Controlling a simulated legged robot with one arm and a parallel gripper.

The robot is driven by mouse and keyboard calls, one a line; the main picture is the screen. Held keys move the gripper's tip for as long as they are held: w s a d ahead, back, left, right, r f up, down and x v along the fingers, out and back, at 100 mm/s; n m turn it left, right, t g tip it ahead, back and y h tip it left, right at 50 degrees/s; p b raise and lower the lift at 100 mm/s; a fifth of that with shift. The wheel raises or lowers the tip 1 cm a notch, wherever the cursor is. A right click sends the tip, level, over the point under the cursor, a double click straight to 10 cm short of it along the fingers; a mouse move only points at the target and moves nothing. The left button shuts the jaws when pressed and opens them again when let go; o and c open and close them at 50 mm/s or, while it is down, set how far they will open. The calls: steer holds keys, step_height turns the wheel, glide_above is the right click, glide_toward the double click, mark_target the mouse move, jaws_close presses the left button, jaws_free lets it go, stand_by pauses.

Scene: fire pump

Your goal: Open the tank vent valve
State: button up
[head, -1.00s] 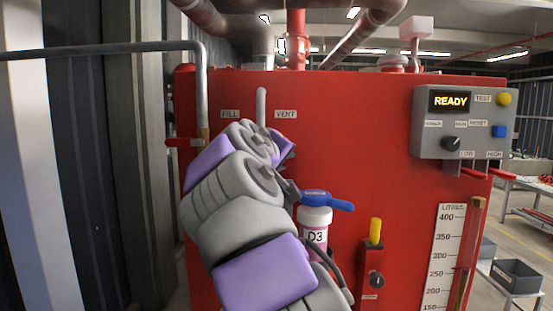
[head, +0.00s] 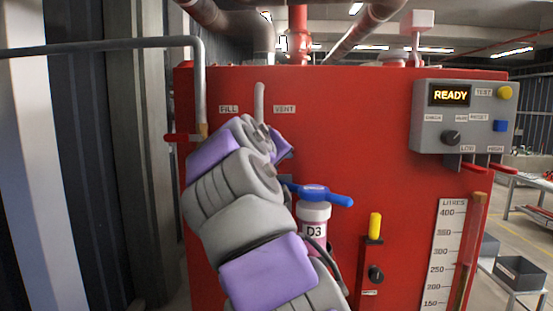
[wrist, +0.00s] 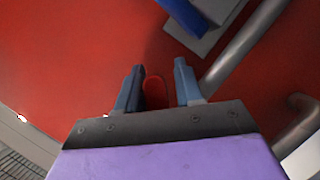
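The VENT label (head: 285,109) is on the red tank (head: 360,130), beside a grey vent pipe (head: 260,100). In the head view my arm hides the lower end of this pipe, the valve there and my gripper. In the wrist view my gripper (wrist: 158,85) has its two blue-grey fingers apart. A rounded red piece (wrist: 155,92), which looks like a lever end, shows between them, nearer the left finger. I cannot tell whether it touches. A grey pipe (wrist: 245,42) runs diagonally just right of the fingers.
The FILL pipe (head: 199,90) with a red lever (head: 180,138) is at left. A READY panel (head: 463,117) is at right. A blue part (wrist: 185,14) shows above the fingers.

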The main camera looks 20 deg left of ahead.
steer(key=shift+o, duration=0.7)
steer(key=shift+w, duration=0.1)
steer(key=shift+r, duration=0.1)
steer(key=shift+r, duration=0.15)
